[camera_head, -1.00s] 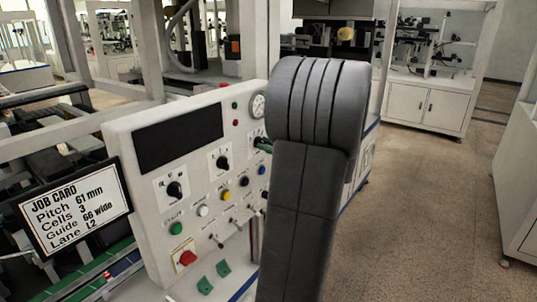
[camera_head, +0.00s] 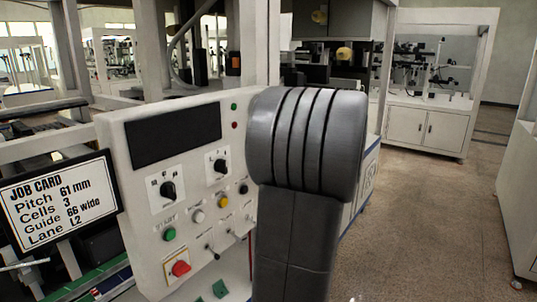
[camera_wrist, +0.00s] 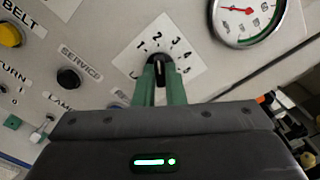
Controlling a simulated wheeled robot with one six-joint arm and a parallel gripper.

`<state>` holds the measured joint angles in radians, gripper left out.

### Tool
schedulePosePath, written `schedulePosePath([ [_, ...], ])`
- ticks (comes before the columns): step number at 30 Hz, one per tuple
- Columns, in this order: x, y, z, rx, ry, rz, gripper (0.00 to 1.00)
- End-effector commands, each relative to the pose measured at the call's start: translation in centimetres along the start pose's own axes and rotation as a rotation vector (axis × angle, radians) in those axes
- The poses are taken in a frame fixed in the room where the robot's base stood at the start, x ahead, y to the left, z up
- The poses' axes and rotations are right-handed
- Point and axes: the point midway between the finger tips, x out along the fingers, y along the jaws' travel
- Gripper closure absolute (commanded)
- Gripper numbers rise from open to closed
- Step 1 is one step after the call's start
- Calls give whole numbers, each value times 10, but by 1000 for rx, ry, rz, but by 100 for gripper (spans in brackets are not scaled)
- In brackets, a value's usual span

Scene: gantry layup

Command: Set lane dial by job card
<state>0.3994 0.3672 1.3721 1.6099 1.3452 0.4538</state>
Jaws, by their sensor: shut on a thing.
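The job card (camera_head: 61,203) on the left of the head view reads Pitch 61 mm, Cells 3, Guide 66 wide, Lane L2. In the wrist view, the green fingers of my gripper (camera_wrist: 160,75) are shut on a black dial knob (camera_wrist: 159,58). Its white plate (camera_wrist: 133,57) carries numbers from 1 upward. The knob's white mark points up, close to the 2. Any name label for this dial is hidden. In the head view, my dark arm covers the gripper and this dial.
The control panel (camera_head: 133,190) has a dark display (camera_head: 175,135), two other black dials (camera_head: 168,191) (camera_head: 219,166), coloured buttons, toggles and a red switch (camera_head: 180,268). A gauge (camera_wrist: 247,14) sits beside the held dial's plate. Open floor (camera_head: 430,210) lies to the right.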

Motion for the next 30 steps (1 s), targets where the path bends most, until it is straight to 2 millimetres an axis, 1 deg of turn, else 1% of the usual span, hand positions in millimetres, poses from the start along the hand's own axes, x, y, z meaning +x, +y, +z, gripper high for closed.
schedulePosePath([
  [6,0,0,0,1,0,1,100],
  [7,0,0,0,1,0,1,84],
  [9,0,0,0,1,0,1,70],
  [10,0,0,0,1,0,1,68],
  [17,0,0,0,2,0,0,68],
  [20,-3,0,-1,1,1,0,68],
  [23,-13,0,-1,0,2,-1,68],
  [26,-29,1,-2,0,3,-2,68],
  [30,-59,1,-2,1,4,-3,68],
])
